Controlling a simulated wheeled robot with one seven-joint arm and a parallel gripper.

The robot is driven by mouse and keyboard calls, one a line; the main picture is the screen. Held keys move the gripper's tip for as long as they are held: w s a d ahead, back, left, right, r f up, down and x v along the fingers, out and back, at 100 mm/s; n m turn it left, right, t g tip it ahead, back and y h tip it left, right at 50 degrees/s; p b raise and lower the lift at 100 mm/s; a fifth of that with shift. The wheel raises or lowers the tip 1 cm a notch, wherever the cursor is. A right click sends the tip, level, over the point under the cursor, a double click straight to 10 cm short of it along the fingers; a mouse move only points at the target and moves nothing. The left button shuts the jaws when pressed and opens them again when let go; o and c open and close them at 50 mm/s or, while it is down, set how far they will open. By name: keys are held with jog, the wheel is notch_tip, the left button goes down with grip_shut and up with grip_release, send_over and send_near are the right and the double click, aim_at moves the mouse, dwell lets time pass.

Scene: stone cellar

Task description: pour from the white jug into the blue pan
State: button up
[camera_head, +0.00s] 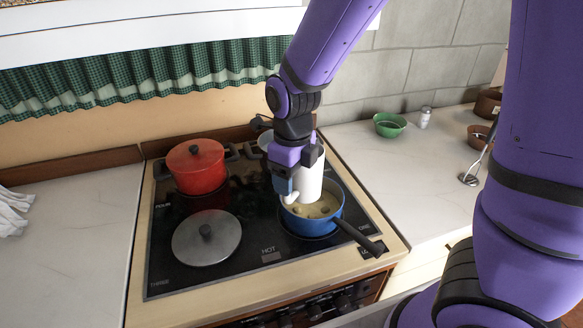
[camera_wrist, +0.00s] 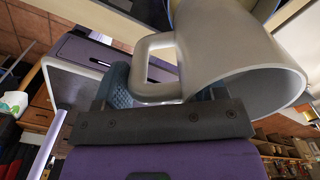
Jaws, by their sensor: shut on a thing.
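The white jug (camera_head: 311,181) hangs over the blue pan (camera_head: 296,228) on the right front of the stove in the head view. My gripper (camera_head: 285,188) is shut on the jug's handle, at the jug's left side. In the wrist view, the jug (camera_wrist: 235,75) fills the upper right, its round mouth facing the lower right, and my gripper (camera_wrist: 160,97) has its fingers at the handle loop. The pan holds a pale brown content with a few round lumps. I cannot tell how far the jug tilts or whether anything flows from it; its inside is mostly hidden.
A red pot (camera_head: 196,170) stands at the back left of the stove (camera_head: 160,278). A grey lid (camera_head: 206,243) lies front left. The pan's black handle (camera_head: 358,237) points front right. A green bowl (camera_head: 390,124) and a shaker (camera_head: 425,117) stand on the right counter. The left counter is mostly clear.

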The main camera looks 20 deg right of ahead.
notch_tip(320, 180, down, 2)
jog(key=shift+f, duration=0.1)
jog(key=shift+s+a+r+g+y, duration=0.1)
jog(key=shift+r+g+y, duration=0.5)
jog(key=shift+r+y, duration=0.2)
notch_tip(320, 180, up, 2)
jog(key=g+y, duration=0.2)
jog(key=y, duration=0.1)
jog(key=shift+g, duration=0.3)
jog(key=shift+w+d+r+g+y, duration=0.1)
jog(key=shift+d+r+g+y, duration=0.05)
jog(key=shift+g+y, duration=0.35)
jog(key=shift+w+d+r+g+y, duration=0.15)
jog(key=shift+g+y, duration=0.25)
jog(key=shift+y, duration=0.2)
jog(key=shift+w+d+g+y, duration=0.1)
jog(key=shift+g+y, duration=0.2)
jog(key=shift+w+d+f+g+y, duration=0.2)
jog(key=shift+w+d+g+y, duration=0.25)
jog(key=shift+g+y, duration=0.4)
dwell(4.0)
